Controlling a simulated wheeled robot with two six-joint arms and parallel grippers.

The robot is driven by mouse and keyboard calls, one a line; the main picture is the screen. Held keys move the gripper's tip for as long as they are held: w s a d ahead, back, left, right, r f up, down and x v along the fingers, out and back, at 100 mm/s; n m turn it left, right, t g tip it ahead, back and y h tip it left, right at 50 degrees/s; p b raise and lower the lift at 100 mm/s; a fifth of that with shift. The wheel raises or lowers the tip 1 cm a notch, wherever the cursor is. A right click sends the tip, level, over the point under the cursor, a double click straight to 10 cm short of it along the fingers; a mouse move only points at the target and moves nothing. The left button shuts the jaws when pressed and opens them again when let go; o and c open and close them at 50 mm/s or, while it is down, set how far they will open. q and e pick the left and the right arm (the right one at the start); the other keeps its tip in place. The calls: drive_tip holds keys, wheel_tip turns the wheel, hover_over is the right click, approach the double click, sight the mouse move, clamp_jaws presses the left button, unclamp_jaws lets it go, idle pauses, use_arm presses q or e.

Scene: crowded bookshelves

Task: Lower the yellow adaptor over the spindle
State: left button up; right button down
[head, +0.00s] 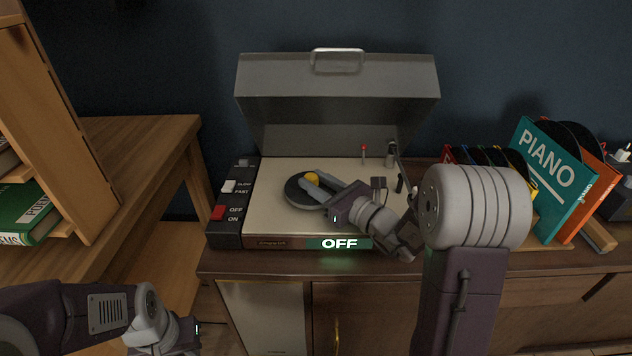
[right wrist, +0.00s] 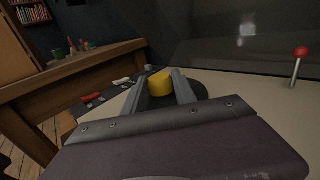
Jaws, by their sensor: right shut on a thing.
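The yellow adaptor (head: 312,178) is a small round piece over the dark round platter (head: 296,196) of the record player (head: 270,215). My right gripper (head: 316,180) is shut on the adaptor. In the right wrist view the adaptor (right wrist: 160,84) sits between my two finger tips (right wrist: 160,88), with the dark platter (right wrist: 203,90) just behind and below. The spindle is hidden, and I cannot tell whether the adaptor is around it or just above it. My left gripper (head: 184,338) is at the bottom left, with its fingers out of the picture.
The player's grey lid (head: 340,80) stands open behind. A red-tipped lever (head: 363,154) and the tonearm (head: 397,168) are at the right of the deck. Switches (head: 228,200) line the left side, and the display reads OFF. A record rack with a PIANO sleeve (head: 545,175) stands to the right.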

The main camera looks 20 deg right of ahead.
drive_tip(key=c, duration=0.9)
unclamp_jaws()
drive_tip(key=p+v, duration=0.1)
drive_tip(key=v, duration=0.4)
drive_tip(key=shift+s+d+r, duration=0.15)
drive_tip(key=shift+s+d, duration=0.15)
drive_tip(key=shift+s+d+f+b, duration=0.2)
drive_tip(key=shift+s+d+b, duration=0.05)
drive_tip(key=shift+s+b, duration=0.3)
drive_tip(key=shift+s+d+f+b, duration=0.25)
drive_tip(key=shift+s+b, duration=0.2)
drive_tip(key=shift+b, duration=0.15)
drive_tip(key=shift+s+d+r+b, duration=0.15)
drive_tip(key=shift+s+r+b, duration=0.1)
drive_tip(key=shift+s+b, duration=0.25)
drive_tip(key=shift+r, duration=0.1)
